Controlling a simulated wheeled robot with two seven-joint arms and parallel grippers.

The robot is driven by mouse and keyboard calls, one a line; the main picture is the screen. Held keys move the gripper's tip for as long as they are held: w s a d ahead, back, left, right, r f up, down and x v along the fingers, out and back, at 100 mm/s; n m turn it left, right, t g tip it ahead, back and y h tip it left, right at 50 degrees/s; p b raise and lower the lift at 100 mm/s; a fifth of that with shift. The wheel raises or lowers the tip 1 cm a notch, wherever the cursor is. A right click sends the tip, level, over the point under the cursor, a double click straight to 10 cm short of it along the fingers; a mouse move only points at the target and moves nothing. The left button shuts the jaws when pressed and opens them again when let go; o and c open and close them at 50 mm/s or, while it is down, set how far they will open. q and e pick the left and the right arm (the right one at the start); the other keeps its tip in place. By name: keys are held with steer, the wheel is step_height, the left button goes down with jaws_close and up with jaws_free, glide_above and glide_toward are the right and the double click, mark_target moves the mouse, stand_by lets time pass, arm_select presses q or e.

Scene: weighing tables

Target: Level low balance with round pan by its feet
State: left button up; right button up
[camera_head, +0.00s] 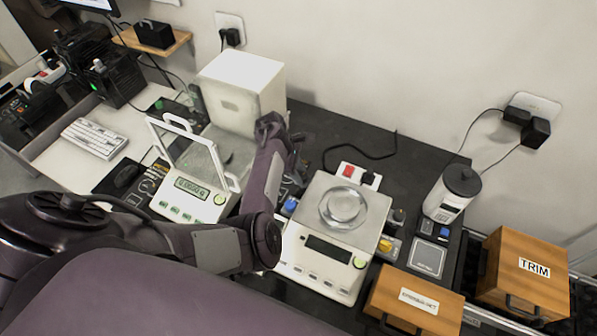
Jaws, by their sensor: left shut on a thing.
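The low white balance (332,267) stands on the dark table, with a clear round dish (344,205) on its top. Its front has a dark display and a row of buttons. My left arm comes in from the left, and its gripper (293,188) points down at the balance's left side, near the rear-left corner. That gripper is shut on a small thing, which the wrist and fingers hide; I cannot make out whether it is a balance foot. A blue-topped part (289,206) shows close below the fingers. My right gripper is not in view.
A glass-shielded balance (190,197) and a white box (242,90) stand left of and behind my forearm. On the right are a grey-white canister (451,194), a wooden box (415,301) and a TRIM box (524,270). Cables cross the back of the table.

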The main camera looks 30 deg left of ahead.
arm_select(q)
steer(key=m+g, duration=0.1)
steer(key=m, duration=0.1)
steer(key=shift+w+a+m, duration=0.1)
steer(key=shift+w+m, duration=0.05)
steer(key=shift+m, duration=0.25)
steer(key=m+g+b, duration=0.1)
steer(key=m, duration=0.1)
steer(key=shift+w+m, duration=0.15)
steer(key=shift+m, duration=0.25)
steer(key=m+g+b, duration=0.1)
steer(key=m, duration=0.2)
steer(key=shift+w, duration=0.15)
steer(key=shift+w+d+m+g+y+b, duration=0.15)
steer(key=shift+m+g+y+b, duration=0.2)
steer(key=shift+m, duration=0.7)
steer(key=shift+w+d+m+g+y+b, duration=0.1)
steer(key=shift+m+g+y+b, duration=0.2)
steer(key=shift+m, duration=0.75)
steer(key=shift+s, duration=0.1)
steer(key=o, duration=1)
steer(key=shift+c, duration=0.2)
